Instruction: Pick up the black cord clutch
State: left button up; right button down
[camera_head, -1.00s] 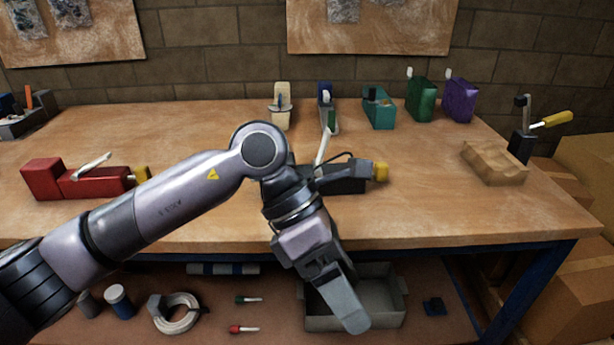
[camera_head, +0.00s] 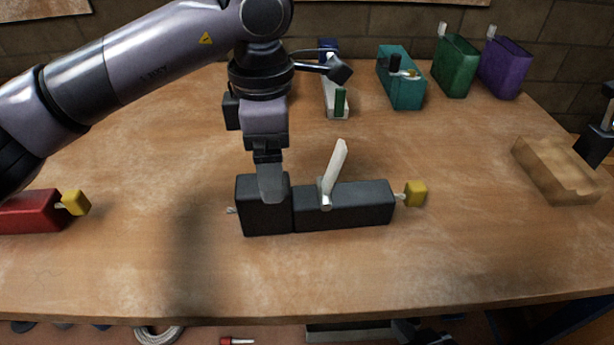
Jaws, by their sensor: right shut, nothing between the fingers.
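The black cord clutch (camera_head: 345,205) lies on the workbench near the middle of the head view. It has a larger block (camera_head: 265,220) at its left end, a pale lever (camera_head: 335,170) tilted up, and a yellow tip (camera_head: 415,194) at its right end.
A red device (camera_head: 30,212) with a yellow tip lies at the left. Teal (camera_head: 402,85), green (camera_head: 455,68) and purple (camera_head: 500,70) blocks stand at the back. A wooden block (camera_head: 555,170) sits at the right. The bench front is clear.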

aim_at(304, 209)
pick_arm(q)
jog(key=shift+w, duration=0.4)
jog(key=shift+w+f, duration=0.1)
jog(key=shift+f, duration=0.15)
jog(key=f, duration=0.5)
jog(key=shift+s+a+f, duration=0.1)
jog(key=shift+s+f, duration=0.1)
jog(key=shift+s, duration=0.2)
jog(key=shift+f, duration=0.55)
jog(key=c, duration=1.3)
jog(key=shift+c, duration=0.2)
pick_arm(e)
jog(key=shift+w, duration=0.25)
pick_arm(q)
jog(key=shift+r, duration=0.1)
